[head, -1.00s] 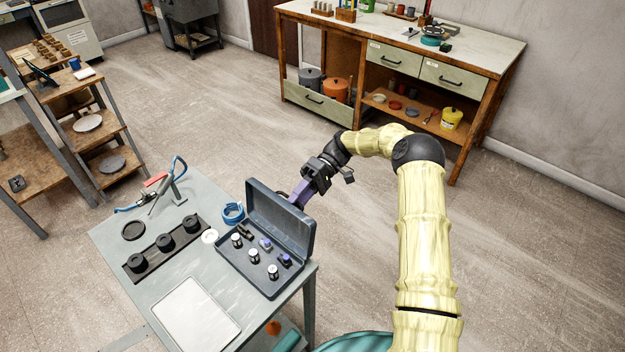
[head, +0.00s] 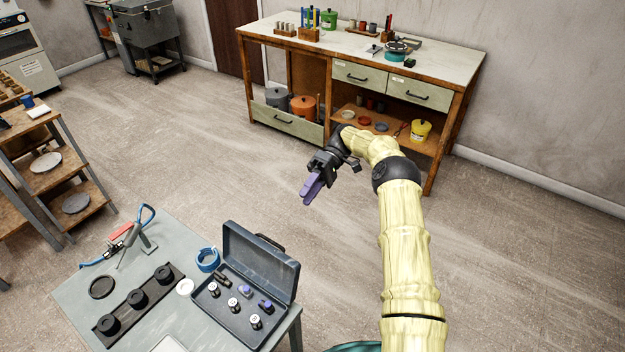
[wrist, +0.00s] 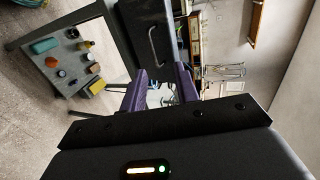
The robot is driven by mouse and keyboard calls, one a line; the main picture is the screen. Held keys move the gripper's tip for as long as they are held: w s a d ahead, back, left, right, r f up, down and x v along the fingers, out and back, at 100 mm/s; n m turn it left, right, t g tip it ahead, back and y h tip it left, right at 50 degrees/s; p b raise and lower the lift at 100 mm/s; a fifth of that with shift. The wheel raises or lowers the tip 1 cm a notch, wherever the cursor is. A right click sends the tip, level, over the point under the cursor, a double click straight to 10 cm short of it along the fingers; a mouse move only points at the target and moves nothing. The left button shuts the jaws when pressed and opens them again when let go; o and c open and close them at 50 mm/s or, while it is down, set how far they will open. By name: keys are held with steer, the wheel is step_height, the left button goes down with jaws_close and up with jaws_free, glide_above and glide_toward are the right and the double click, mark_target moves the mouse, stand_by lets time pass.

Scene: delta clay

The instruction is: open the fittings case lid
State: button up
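The dark grey fittings case (head: 226,326) sits on the grey table with its lid (head: 262,264) standing up, leaning slightly back. Several small fittings, some with white tops and some purple, lie inside. My gripper (head: 308,190) is in the air beyond the lid, up and right of it, clear of the case. In the wrist view, the two purple fingers (wrist: 160,86) are apart with nothing held between them. The dark lid (wrist: 148,38) with its handle shows beyond the fingers there.
A black strip with round black pieces (head: 136,298), a blue coil (head: 207,259) and a clamp stand (head: 132,240) share the table. A workbench (head: 345,50) stands at the back; shelves (head: 60,165) stand left. Open floor lies between.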

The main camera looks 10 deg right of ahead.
steer(key=shift+w+d+r, duration=0.1)
steer(key=shift+w+d, duration=0.1)
steer(key=shift+d, duration=0.4)
steer(key=shift+a, duration=0.1)
